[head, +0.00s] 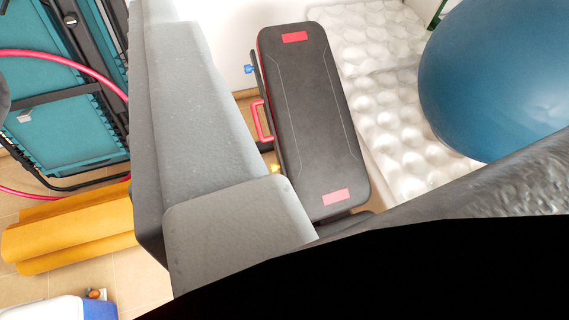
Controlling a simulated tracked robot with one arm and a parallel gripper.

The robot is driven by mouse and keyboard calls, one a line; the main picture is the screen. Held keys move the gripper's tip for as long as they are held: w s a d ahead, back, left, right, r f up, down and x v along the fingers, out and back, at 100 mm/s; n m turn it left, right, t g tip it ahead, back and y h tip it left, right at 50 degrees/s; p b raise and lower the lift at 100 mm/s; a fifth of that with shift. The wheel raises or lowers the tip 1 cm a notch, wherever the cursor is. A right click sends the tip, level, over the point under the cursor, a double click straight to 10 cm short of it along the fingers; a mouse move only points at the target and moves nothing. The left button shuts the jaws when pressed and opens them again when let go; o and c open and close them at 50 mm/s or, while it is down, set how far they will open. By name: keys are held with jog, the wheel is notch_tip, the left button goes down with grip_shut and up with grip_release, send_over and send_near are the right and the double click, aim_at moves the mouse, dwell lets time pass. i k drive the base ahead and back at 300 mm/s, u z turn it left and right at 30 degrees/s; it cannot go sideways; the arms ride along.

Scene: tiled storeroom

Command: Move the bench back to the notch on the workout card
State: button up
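The bench (312,115) shows in the head view right of the middle, seen from above. It has a long black pad with a red label at its far end and a pinkish one at its near end. A red handle (261,121), a blue knob (250,69) and a yellow knob (276,169) show along its left side. Its lower frame and the notches are hidden. I see no workout card. Large grey parts, close to the camera, cover the middle left and lower right; I cannot make out gripper fingertips among them or whether they touch the bench.
A blue exercise ball (500,75) and a white bumpy mat (385,110) lie right of the bench. Teal folded loungers (60,130), a pink hoop (85,70) and a yellow roll (70,228) are at the left. Tiled floor (140,275) shows at lower left.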

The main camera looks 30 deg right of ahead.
aim_at(314, 137)
jog(key=k, duration=0.2)
jog(key=z, duration=0.25)
jog(key=i, duration=0.75)
jog(key=z, duration=0.35)
jog(key=k, duration=0.65)
jog(key=u, duration=0.6)
jog(key=i, duration=1.15)
jog(key=z, duration=0.15)
